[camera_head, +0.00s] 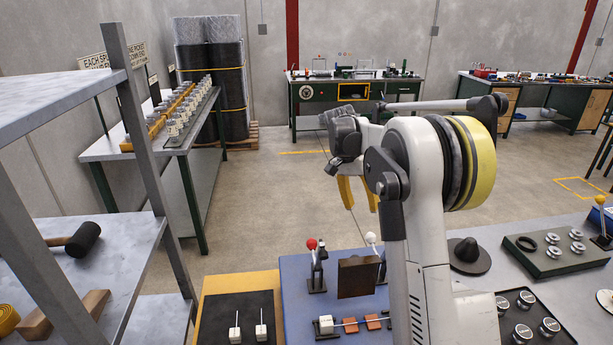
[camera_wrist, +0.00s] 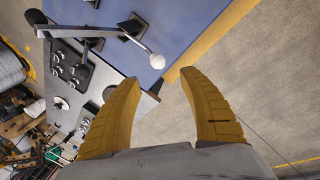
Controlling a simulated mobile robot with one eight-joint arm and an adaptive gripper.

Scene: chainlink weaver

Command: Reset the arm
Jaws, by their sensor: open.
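My gripper (camera_head: 358,192) hangs from my raised arm, above and behind the far edge of the workbench in the head view. In the wrist view my gripper (camera_wrist: 160,80) shows two yellow curved fingers spread apart with nothing between them. Below it on the blue mat (camera_head: 294,275) are a red-knobbed lever clamp (camera_head: 314,262) and a white-knobbed one (camera_head: 371,240). The white knob (camera_wrist: 157,61) also shows just beyond the fingertips in the wrist view, apart from them. My arm hides part of the bench.
A brown block (camera_head: 357,277) stands on the mat, with a rod of small blocks (camera_head: 350,325) in front. A black tray with white pieces (camera_head: 240,325) is at left. Trays with metal discs (camera_head: 550,262) are at right. A grey shelf (camera_head: 125,260) with a mallet (camera_head: 82,240) rises close on the left.

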